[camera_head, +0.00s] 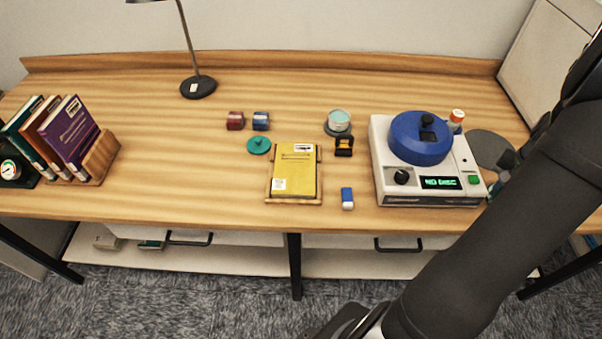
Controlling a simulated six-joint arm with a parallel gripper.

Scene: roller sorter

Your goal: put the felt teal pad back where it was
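A round teal pad (259,145) lies flat on the desk, left of centre, just behind the yellow book's left corner. A small teal knob or bump shows on top of it. My dark arm crosses the right of the view. A small part of what seems to be my gripper (502,184) shows at the arm's left edge, right of the white machine. The arm hides the rest, so its fingers and anything between them cannot be made out.
A yellow book (296,172) lies on a wooden tray. A white machine (386,153) reads "NO DISC" under a blue round part (420,138). Nearby are a grey disc (488,148), a pale-topped tin (338,121), red (235,121) and blue (261,121) blocks, and an eraser (347,198). The left-centre desk is clear.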

